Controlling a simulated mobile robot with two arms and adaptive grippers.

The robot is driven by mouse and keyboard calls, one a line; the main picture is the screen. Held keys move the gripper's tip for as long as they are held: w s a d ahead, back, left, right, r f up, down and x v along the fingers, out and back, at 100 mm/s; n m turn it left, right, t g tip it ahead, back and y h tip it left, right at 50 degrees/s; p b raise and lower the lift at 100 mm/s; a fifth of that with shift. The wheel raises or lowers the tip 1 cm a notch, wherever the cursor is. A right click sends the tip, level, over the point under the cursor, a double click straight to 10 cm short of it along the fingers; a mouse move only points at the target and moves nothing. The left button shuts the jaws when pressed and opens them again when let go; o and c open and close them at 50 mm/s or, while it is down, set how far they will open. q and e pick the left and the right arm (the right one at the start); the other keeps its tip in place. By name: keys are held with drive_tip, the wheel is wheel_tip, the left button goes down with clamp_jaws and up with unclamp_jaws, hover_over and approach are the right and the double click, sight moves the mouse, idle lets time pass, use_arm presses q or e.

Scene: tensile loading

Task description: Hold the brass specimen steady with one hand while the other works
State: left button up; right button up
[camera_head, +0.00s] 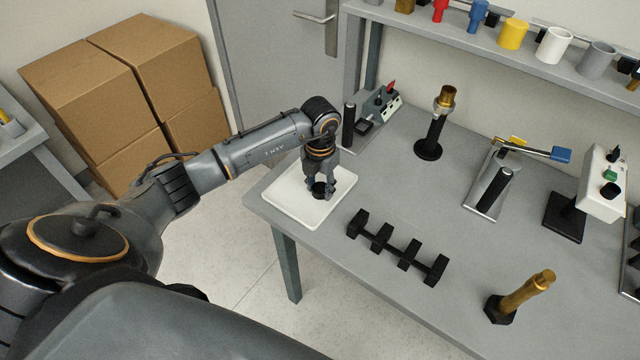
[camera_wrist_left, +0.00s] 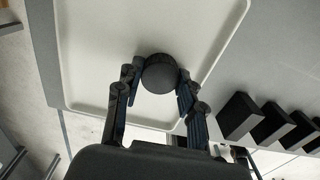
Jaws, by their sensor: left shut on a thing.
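My left gripper (camera_head: 320,186) is over the white tray (camera_head: 283,208) at the table's left end, its fingers shut on a dark round piece (camera_head: 319,190). In the left wrist view the fingers (camera_wrist_left: 160,88) press on both sides of this dark piece (camera_wrist_left: 160,73), with the tray (camera_wrist_left: 95,60) beneath it. I cannot tell whether it touches the tray. A brass rod (camera_head: 525,292) stands in a black hexagonal base at the front right, with no gripper near it. Another brass piece (camera_head: 447,94) tops a black stand (camera_head: 433,135) at the back. My right gripper does not show.
A black rack with several blocks (camera_head: 398,247) lies right of the tray. A control box (camera_head: 380,103), a metal fixture with a blue-ended lever (camera_head: 490,190) and a white device (camera_head: 605,183) stand farther back. A shelf (camera_head: 480,38) holds coloured cups. The table's front middle is clear.

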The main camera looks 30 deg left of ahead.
use_arm(q)
drive_tip(key=shift+f, duration=0.25)
drive_tip(key=o, duration=1.3)
drive_tip(key=shift+r, duration=0.1)
